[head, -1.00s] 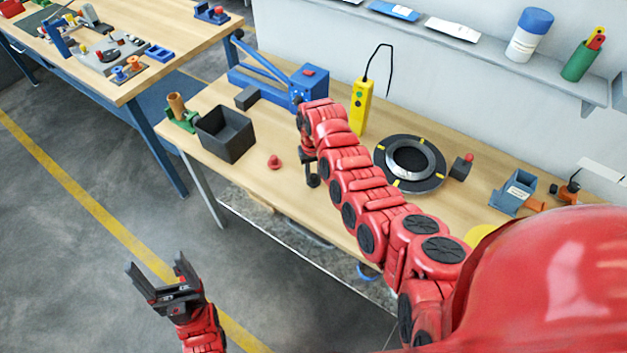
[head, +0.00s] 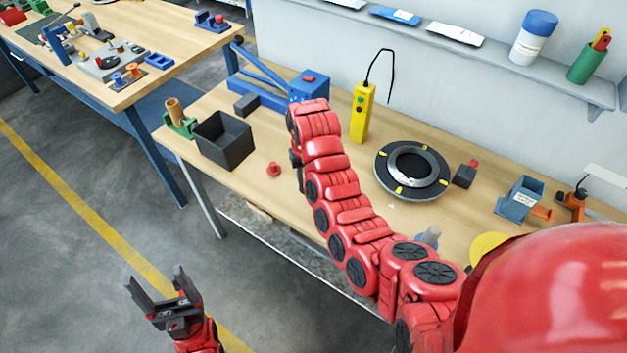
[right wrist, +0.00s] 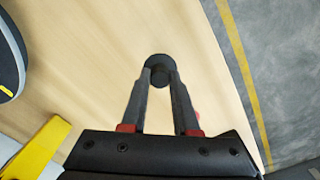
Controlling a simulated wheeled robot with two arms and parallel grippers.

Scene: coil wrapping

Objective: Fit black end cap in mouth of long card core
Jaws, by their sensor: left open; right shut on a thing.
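A black round end cap (right wrist: 160,68) is between the fingertips of my right gripper (right wrist: 160,78) in the right wrist view, held above the wooden bench. In the head view the right gripper (head: 299,176) is mostly hidden by its own arm, and the cap cannot be made out. A brown card core (head: 174,110) stands in a green holder (head: 183,126) at the bench's left end, apart from the right gripper. Its mouth is too small to see clearly. My left gripper (head: 160,292) is open and empty over the floor, left of the bench.
A black open bin (head: 223,140) stands between the green holder and my right arm. A red knob-like piece (head: 274,169) lies near the front edge. Behind are a blue lever tool (head: 309,87) and a yellow control box (head: 361,112). A black turntable ring (head: 411,171) sits right.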

